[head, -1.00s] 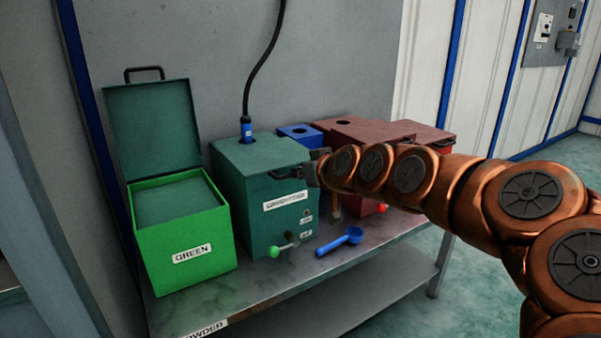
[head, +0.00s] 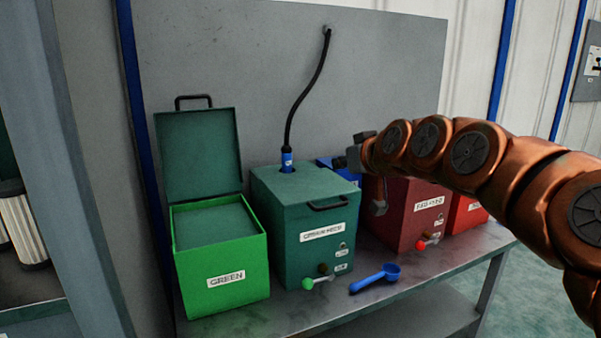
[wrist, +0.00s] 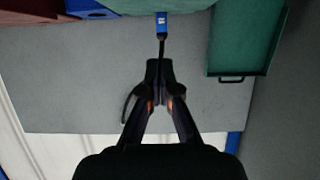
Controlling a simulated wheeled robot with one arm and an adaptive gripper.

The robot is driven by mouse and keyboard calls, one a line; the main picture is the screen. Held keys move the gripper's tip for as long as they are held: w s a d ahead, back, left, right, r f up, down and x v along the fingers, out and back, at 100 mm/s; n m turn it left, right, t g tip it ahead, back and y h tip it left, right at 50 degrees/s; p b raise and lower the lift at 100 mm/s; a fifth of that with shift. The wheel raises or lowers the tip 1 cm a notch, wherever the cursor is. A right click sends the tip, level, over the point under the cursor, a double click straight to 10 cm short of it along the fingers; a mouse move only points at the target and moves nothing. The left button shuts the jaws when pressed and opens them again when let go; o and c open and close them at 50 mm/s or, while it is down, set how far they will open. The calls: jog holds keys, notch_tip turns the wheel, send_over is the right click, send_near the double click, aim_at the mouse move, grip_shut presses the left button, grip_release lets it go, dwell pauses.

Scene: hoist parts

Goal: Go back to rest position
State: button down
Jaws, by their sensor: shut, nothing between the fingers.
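My gripper (head: 358,150) is raised in front of the machines in the head view, at the end of my orange arm. It is above and to the right of the dark green machine (head: 302,262), in front of the blue box behind. In the wrist view my gripper (wrist: 160,68) shows with its fingers shut together and nothing between them. The blue plug with its black cable (head: 287,160) stands in the top of the dark green machine; the plug also shows in the wrist view (wrist: 161,24).
A bright green box (head: 222,282) with its lid (head: 197,152) open stands at left. A blue scoop (head: 376,278) lies on the metal bench (head: 400,318). A dark red machine (head: 408,215) and a red box (head: 468,214) stand at right, partly behind my arm. Grey panel behind.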

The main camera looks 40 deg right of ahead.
jog(key=s+a+r+n+g+y+p, duration=0.1)
jog(key=s+a+g+y+p, duration=0.2)
jog(key=a+p, duration=0.7)
jog(key=s+a+n+g+y+p, duration=0.1)
jog(key=s+a+n+g+p, duration=0.2)
jog(key=a+p, duration=0.75)
jog(key=s+a+r+g+p, duration=0.1)
jog(key=s+a+g+p, duration=0.1)
jog(key=s+p, duration=0.3)
jog(key=s+a+r+m+g+h+p, duration=0.1)
jog(key=s+a+r+g+p, duration=0.1)
jog(key=s, duration=0.7)
jog(key=s+a+r+g+p, duration=0.2)
jog(key=s+a+g+p, duration=0.1)
jog(key=s+g+p, duration=0.2)
jog(key=s+p, duration=0.2)
jog(key=shift+s+a+m+p, duration=0.25)
jog(key=shift+a+m+p, duration=0.1)
jog(key=shift+m, duration=0.05)
jog(key=shift+w, duration=0.1)
